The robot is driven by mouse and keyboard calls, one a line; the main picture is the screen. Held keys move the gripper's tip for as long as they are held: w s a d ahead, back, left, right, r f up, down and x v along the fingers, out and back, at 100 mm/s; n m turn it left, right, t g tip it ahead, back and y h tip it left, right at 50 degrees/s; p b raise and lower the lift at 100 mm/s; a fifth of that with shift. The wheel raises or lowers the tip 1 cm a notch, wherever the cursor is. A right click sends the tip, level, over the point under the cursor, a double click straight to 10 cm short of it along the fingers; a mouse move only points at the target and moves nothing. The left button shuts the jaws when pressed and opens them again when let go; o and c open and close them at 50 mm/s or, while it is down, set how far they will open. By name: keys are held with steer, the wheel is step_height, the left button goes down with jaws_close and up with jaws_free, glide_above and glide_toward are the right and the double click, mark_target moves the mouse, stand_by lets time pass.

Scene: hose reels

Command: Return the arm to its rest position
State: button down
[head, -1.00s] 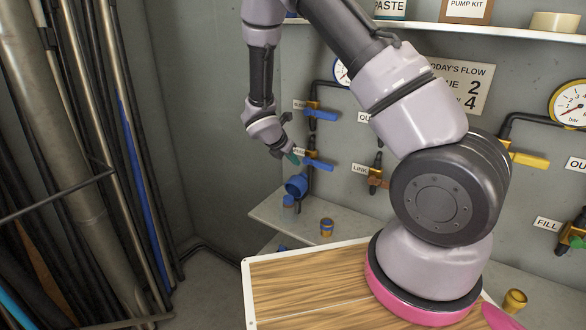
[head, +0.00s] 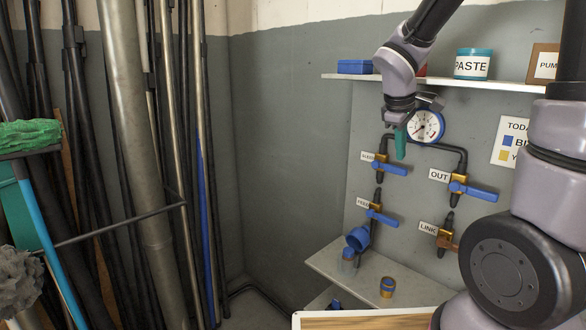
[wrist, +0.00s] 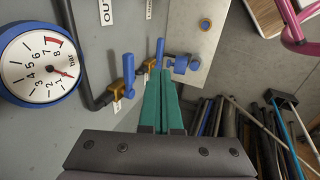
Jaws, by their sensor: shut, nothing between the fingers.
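My gripper (head: 400,142) shows in the head view in front of the wall panel, just left of the round blue-rimmed gauge (head: 425,126). It points down, and its teal fingers are together with nothing between them. In the wrist view the gripper (wrist: 164,75) has its teal fingers side by side in the middle. The gauge also shows close by on the left of the wrist view (wrist: 36,62). My fingers appear above the upper left blue-handled valve (head: 388,167) in the head view; I cannot tell whether there is contact. My arm comes down from the upper right.
A shelf (head: 480,86) above holds a paste tub (head: 472,64) and a blue box (head: 354,67). More valves stick out, including the OUT valve (head: 462,187). A lower shelf (head: 375,277) holds a small cup (head: 387,287). Poles and hoses (head: 140,150) fill the left.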

steer(key=s+a+r+m+t+y, duration=0.2)
steer(key=s+r+m+y, duration=0.3)
steer(key=s+r+m, duration=0.7)
steer(key=s+m+t, duration=0.1)
steer(key=s, duration=0.2)
steer(key=shift+s+a+r+t, duration=0.2)
steer(key=shift+s+a+t, duration=0.1)
steer(key=shift+s, duration=0.1)
